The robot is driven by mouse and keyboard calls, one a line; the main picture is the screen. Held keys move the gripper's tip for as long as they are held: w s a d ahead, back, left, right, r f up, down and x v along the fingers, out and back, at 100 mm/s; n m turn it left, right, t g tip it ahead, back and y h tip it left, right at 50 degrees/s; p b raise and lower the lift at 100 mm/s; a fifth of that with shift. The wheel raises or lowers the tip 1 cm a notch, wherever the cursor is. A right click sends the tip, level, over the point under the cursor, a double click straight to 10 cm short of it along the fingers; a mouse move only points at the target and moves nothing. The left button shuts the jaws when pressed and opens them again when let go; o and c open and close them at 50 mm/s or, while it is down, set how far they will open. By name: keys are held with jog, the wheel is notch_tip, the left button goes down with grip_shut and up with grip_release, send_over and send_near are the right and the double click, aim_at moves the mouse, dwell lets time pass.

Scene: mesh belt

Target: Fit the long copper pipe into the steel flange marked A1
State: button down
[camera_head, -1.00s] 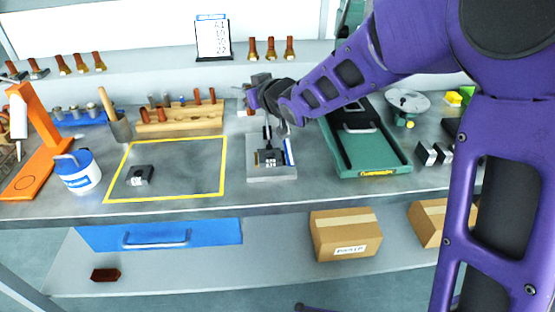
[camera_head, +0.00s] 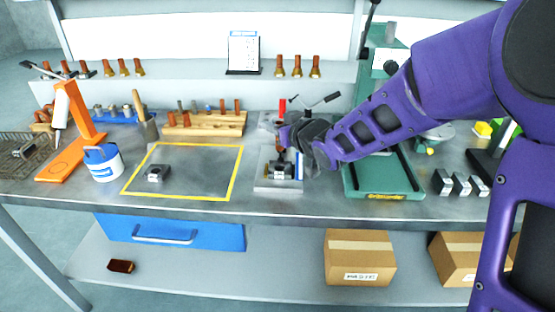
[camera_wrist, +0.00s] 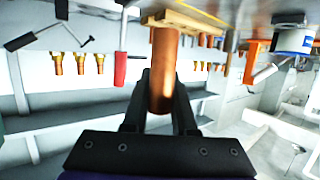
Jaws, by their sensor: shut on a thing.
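My gripper (camera_head: 296,138) is shut on a copper pipe (camera_wrist: 164,60), which stands between its two dark fingers in the wrist view. I cannot tell whether the pipe touches this flange. A similar steel flange (camera_head: 157,173) lies inside the yellow-outlined area. Several more grey blocks (camera_head: 461,184) stand at the right. The A1 mark is not readable on any of them.
A green machine base (camera_head: 385,191) stands close right of the grey plate. A wooden rack (camera_head: 205,124) with pegs is behind left. Several copper fittings (camera_head: 297,67) stand on the back shelf. The yellow-outlined area (camera_head: 200,193) is mostly clear.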

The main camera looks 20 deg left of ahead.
notch_tip(320, 180, down, 7)
jog(key=shift+r+b, duration=0.2)
jog(key=shift+b, duration=0.45)
jog(key=shift+f, duration=0.1)
jog(key=shift+f, duration=0.15)
jog(key=c, duration=0.7)
grip_release()
jog(key=shift+s+d+r, duration=0.1)
jog(key=shift+d+r, duration=0.05)
jog(key=shift+r, duration=0.2)
jog(key=p+v, duration=0.1)
jog(key=v, duration=1)
jog(key=shift+s+d+p, duration=0.2)
jog(key=shift+d+p, duration=0.1)
